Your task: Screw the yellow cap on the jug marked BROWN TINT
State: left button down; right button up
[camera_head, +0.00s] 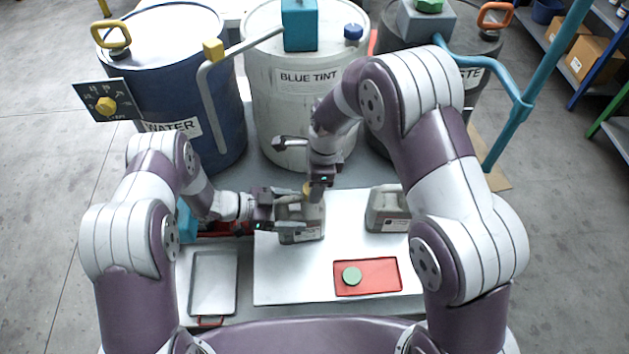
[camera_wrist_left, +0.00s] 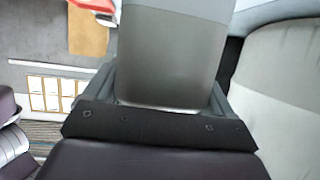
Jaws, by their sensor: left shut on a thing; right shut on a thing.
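A grey jug (camera_head: 303,230) stands on the white board, left of its middle. Its label is too small to read. My left gripper (camera_head: 290,212) is shut on the jug from the left; the grey jug body (camera_wrist_left: 172,55) fills the space between the fingers in the left wrist view. My right gripper (camera_head: 316,190) points down over the top of this jug and is shut on the yellow cap (camera_head: 307,188). The cap is at the jug's mouth, partly hidden by the fingers; I cannot tell whether it sits on the thread.
A second grey jug (camera_head: 388,209) stands to the right on the white board (camera_head: 290,275). A red tray (camera_head: 385,281) holds a green cap (camera_head: 352,276). An empty grey tray (camera_head: 213,283) lies at left. Large drums, including BLUE TINT (camera_head: 300,120), stand behind.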

jog(key=m, duration=0.5)
jog(key=shift+s+m+t, duration=0.1)
jog(key=shift+m+t, duration=0.2)
jog(key=shift+t, duration=0.1)
jog(key=m, duration=0.3)
jog(key=m+h, duration=0.1)
jog(key=m, duration=0.3)
jog(key=shift+t, duration=0.4)
jog(key=o, duration=1)
jog(key=shift+r, duration=2.25)
jog(key=shift+a, duration=0.1)
jog(key=shift+c, duration=0.4)
